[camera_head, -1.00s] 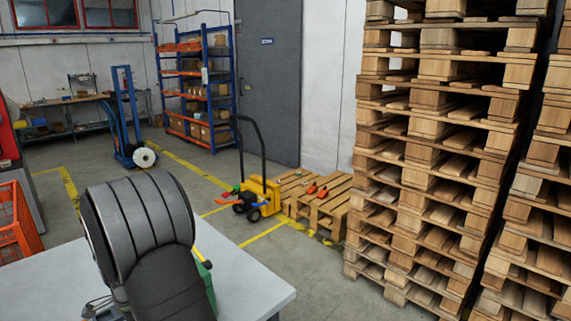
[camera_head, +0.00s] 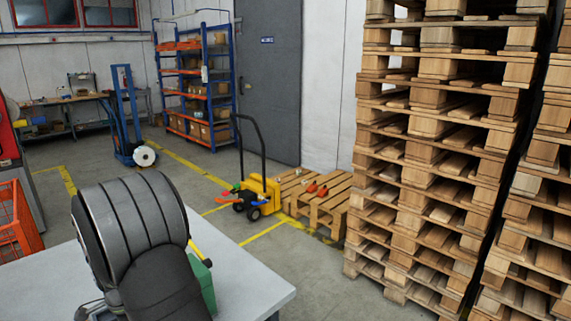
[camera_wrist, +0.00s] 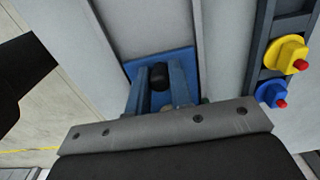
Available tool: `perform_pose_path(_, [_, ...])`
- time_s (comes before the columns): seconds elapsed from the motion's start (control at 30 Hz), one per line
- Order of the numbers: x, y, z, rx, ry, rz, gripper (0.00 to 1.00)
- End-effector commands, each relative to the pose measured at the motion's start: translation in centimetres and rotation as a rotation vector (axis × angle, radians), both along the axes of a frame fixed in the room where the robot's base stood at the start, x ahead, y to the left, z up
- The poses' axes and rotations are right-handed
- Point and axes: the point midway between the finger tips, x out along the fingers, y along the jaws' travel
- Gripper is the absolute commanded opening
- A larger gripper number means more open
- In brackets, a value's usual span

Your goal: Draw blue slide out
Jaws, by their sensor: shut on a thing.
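The blue slide (camera_wrist: 190,62) is in the upper middle of the wrist view, set between pale grey panels. A black knob (camera_wrist: 158,74) stands on it. My gripper (camera_wrist: 160,78) reaches the slide with two blue-grey fingers, one on each side of the knob, and is shut on it. The lower part of the slide is hidden behind the fingers and the gripper body. In the head view my dark arm covers the working area, and neither the slide nor the gripper tips show.
Right of the slide, a dark rail carries a yellow knob (camera_wrist: 285,53) and a blue knob (camera_wrist: 271,94), both with red tips. In the head view, a green block (camera_head: 205,287) stands beside my arm on the grey table (camera_head: 250,288). The table's right side is clear.

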Motion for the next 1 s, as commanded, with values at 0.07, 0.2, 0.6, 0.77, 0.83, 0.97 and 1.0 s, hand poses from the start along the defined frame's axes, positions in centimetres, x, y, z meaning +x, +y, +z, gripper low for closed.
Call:
perform_pose_path(0.07, [-0.4,0.4,0.0,0.000,0.000,0.001,0.07])
perform_pose_path(0.2, [-1.0,1.0,0.0,0.000,0.000,0.001,0.07])
perform_pose_path(0.6, [-2.7,2.7,0.0,0.000,0.000,0.001,0.07])
perform_pose_path(0.77, [-3.4,3.4,0.0,0.000,0.000,0.001,0.07])
perform_pose_path(0.83, [-3.7,3.7,0.0,0.000,0.000,0.001,0.07])
perform_pose_path(0.97, [-4.2,4.2,0.0,0.000,0.000,0.001,0.07])
perform_pose_path(1.0, [-4.4,4.4,0.0,0.000,0.000,0.001,0.07])
